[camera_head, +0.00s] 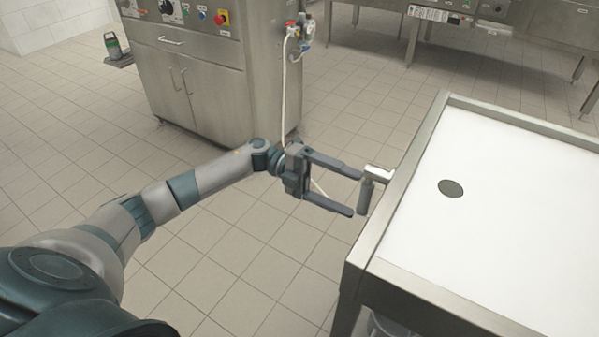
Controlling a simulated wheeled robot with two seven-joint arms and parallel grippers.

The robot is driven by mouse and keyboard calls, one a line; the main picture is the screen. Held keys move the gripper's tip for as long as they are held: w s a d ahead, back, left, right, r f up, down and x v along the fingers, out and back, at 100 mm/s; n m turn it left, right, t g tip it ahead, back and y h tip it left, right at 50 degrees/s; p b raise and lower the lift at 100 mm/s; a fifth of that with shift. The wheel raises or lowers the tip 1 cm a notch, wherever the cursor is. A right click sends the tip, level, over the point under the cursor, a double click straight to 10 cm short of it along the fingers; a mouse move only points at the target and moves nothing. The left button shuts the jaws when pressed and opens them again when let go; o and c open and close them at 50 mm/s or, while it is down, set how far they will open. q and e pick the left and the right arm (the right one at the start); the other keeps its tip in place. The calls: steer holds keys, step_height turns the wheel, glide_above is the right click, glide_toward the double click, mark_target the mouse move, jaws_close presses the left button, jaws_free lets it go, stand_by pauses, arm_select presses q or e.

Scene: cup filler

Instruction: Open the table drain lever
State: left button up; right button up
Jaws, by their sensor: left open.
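The table (500,208) has a white top with a raised metal rim and a dark round drain hole (450,188). The drain lever (366,191) is a metal handle that sticks out from the table's left side and hangs down. My left gripper (357,193) is open, with its two fingers pointing right toward the lever. The fingertips are at the lever, one on its upper side and one on its lower side in the picture. I cannot tell whether they touch it. My right gripper is not in view.
A steel cabinet (205,85) with knobs and a red button stands behind my left arm. A hose (287,95) hangs down its right side. More steel tables (490,35) stand at the back. The tiled floor (245,260) left of the table is clear.

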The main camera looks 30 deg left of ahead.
arm_select(q)
steer(key=a+b, duration=0.1)
steer(key=a, duration=1.1)
steer(key=shift+w+a, duration=0.2)
steer(key=shift+a, duration=0.1)
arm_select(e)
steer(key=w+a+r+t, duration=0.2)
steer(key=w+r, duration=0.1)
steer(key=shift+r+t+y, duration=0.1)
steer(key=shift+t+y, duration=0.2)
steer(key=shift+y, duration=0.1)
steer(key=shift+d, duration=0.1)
